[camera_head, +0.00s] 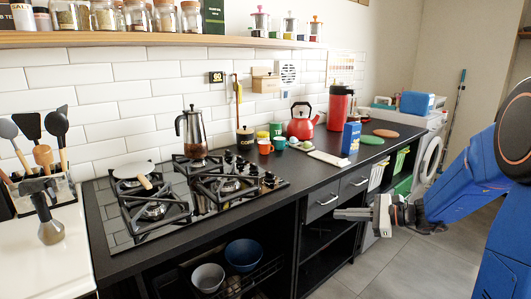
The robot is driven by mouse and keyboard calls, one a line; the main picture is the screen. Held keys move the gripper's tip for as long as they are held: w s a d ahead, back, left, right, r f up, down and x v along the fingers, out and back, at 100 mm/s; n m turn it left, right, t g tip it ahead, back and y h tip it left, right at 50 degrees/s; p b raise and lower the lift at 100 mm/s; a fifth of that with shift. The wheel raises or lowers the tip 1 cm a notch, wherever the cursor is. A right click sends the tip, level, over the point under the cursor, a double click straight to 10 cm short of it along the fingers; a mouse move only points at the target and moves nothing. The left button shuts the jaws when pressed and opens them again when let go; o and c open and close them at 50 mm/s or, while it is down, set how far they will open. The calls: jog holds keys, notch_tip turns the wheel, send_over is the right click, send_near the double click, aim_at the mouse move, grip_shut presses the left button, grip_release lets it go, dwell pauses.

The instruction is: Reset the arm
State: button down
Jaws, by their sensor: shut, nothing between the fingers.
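My blue arm (462,185) reaches in from the right edge of the head view. My gripper (340,214) is shut and empty. It points left, in front of the counter's drawers, and does not appear to hold or touch anything. The gas hob (215,204) is set in the black counter to its left, well apart from it. A moka pot or glass coffee pot (193,138) stands on a back burner.
The black counter (325,170) carries a red kettle (301,124), mugs, a blue box (351,138) and a red flask (339,106). Drawers (323,200) and open shelves with bowls (243,254) lie below. Grey floor (392,268) is clear in front.

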jog(key=s+a+n+g+h, duration=0.3)
jog(key=s+n, duration=0.2)
jog(key=s, duration=0.6)
jog(key=s+a+n+g+h, duration=0.25)
jog(key=s+n, duration=0.35)
jog(key=s, duration=0.4)
jog(key=s+d+n+t+h, duration=0.3)
jog(key=s+d+n+h, duration=0.4)
jog(key=s, duration=0.6)
jog(key=shift+s+d+r+n, duration=0.15)
jog(key=shift+d+r+n, duration=0.25)
jog(key=shift+d+n, duration=0.35)
